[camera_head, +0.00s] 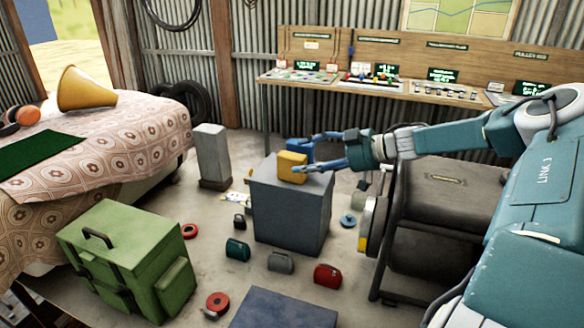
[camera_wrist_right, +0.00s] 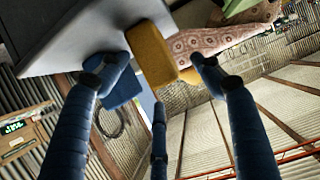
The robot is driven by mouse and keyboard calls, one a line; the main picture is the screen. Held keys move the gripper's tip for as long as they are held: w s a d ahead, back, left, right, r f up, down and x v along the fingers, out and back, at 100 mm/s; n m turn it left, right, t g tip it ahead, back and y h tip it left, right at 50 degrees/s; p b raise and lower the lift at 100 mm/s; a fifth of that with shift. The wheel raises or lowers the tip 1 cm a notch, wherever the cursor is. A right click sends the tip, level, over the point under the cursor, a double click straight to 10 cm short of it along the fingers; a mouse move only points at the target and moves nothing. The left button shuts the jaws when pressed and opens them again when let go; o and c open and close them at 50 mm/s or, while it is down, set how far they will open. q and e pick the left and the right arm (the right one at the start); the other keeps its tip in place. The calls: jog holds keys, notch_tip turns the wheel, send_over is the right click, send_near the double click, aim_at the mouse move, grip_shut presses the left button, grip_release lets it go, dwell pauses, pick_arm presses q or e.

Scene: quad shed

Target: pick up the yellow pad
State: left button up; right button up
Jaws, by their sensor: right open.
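The yellow pad (camera_head: 292,167) stands upright on top of a grey block (camera_head: 290,207), near its back left part. A blue pad (camera_head: 300,149) is just behind it, partly covered by my fingers. My right gripper (camera_head: 308,156) reaches in from the right with its fingers spread, level with the pads. In the right wrist view the yellow pad (camera_wrist_right: 152,55) shows between the open fingertips, and the blue pad (camera_wrist_right: 122,88) is behind the left finger. I cannot tell whether any finger touches a pad. My left gripper is not in view.
A dark machine with a wheel (camera_head: 440,190) stands right of the block, below my arm. A grey post (camera_head: 212,155) stands to the left. Small bags, including a red one (camera_head: 327,276), and a green case (camera_head: 128,260) are on the floor. A console bench (camera_head: 400,88) lines the back wall.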

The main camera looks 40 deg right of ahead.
aim_at(293, 160)
jog(key=x, duration=0.3)
jog(key=shift+w+d, duration=0.3)
jog(key=shift+w, duration=0.05)
jog(key=shift+x, duration=0.85)
jog(key=shift+r, duration=0.15)
jog(key=shift+a, duration=0.1)
jog(key=c, duration=0.9)
